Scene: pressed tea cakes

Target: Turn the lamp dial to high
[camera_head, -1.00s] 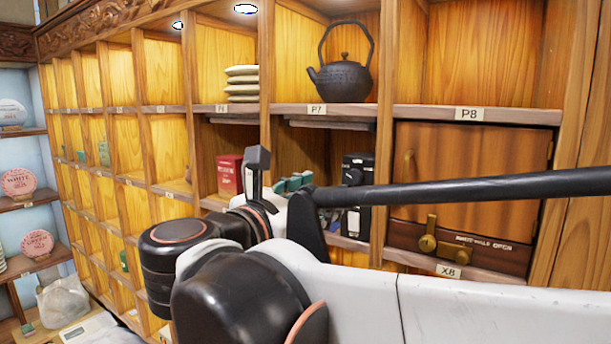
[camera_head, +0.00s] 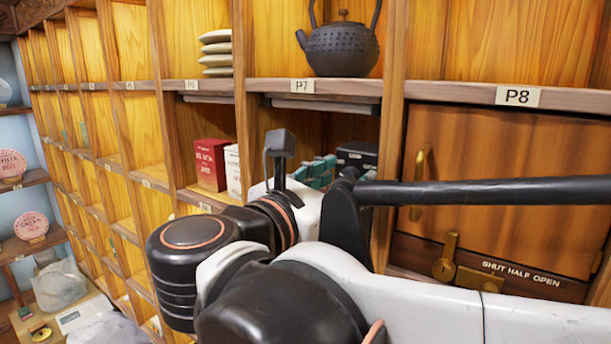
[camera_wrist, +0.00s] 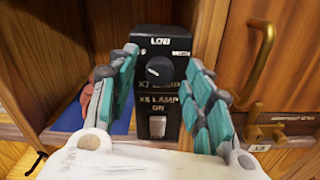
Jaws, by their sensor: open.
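A black lamp control box (camera_wrist: 171,38) stands in a cubby in the wrist view. Its round black dial (camera_wrist: 159,69) is below the word "LOW", with smaller marks to each side. I cannot tell clearly which mark the dial points to. Below it are "X7 LAMP", "X8 LAMP ON" and a pale rocker switch (camera_wrist: 157,127). My gripper (camera_wrist: 163,60) is open, its teal fingers on either side of the dial and apart from it. In the head view the box (camera_head: 357,157) is partly hidden by my arm, and the gripper (camera_head: 318,172) is in front of it.
A wooden door (camera_head: 500,150) with a brass handle and latch is right of the box. A red carton (camera_head: 210,163) and a white carton (camera_head: 233,170) stand to the left. A dark teapot (camera_head: 342,48) sits on the shelf above. Wooden dividers edge the cubby.

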